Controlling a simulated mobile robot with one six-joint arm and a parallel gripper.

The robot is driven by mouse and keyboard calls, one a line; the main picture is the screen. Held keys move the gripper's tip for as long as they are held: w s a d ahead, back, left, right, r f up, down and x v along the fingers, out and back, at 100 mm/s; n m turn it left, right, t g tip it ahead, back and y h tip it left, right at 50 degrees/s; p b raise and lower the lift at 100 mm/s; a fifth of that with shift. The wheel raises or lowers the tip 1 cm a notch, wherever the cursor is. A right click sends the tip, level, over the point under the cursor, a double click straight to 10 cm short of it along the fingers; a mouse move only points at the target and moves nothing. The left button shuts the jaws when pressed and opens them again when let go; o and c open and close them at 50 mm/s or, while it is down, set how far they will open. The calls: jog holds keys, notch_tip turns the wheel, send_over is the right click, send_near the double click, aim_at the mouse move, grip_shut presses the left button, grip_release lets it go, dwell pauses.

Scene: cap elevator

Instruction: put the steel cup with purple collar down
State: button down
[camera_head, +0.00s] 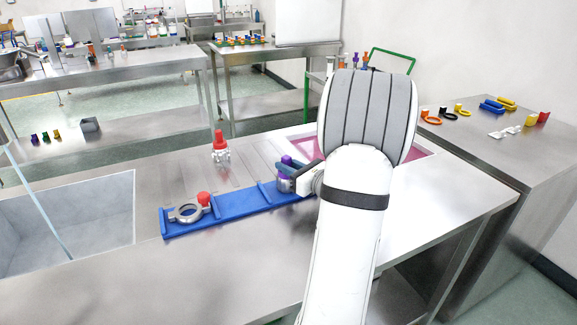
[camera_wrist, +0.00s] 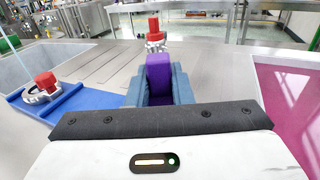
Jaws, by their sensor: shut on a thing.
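The steel cup with purple collar (camera_head: 286,160) is at the right end of the blue rack (camera_head: 237,207). In the wrist view its purple part (camera_wrist: 160,72) stands between my two blue-grey fingers. My gripper (camera_head: 289,172) is shut on it, and the gripper also shows in the wrist view (camera_wrist: 158,90). A little steel shows below the fingers in the head view. The cup looks upright. Its base is mostly hidden, so I cannot tell whether it touches the rack.
A steel ring with a red part (camera_head: 186,213) sits at the rack's left end. A red-topped steel piece (camera_head: 220,150) stands behind the rack. The rack's middle is empty. A sink (camera_head: 70,225) lies left, and a pink-floored recess (camera_wrist: 295,95) lies right.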

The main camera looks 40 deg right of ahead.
jog(key=shift+s+r, duration=0.1)
jog(key=c, duration=1.3)
grip_release()
jog(key=shift+f, duration=0.2)
jog(key=shift+r, duration=0.1)
jog(key=shift+r, duration=0.2)
jog(key=s, duration=0.4)
jog(key=s+d, duration=0.1)
jog(key=s, duration=0.7)
jog(key=shift+d+f, duration=0.1)
jog(key=shift+d, duration=0.25)
jog(key=shift+w, duration=0.15)
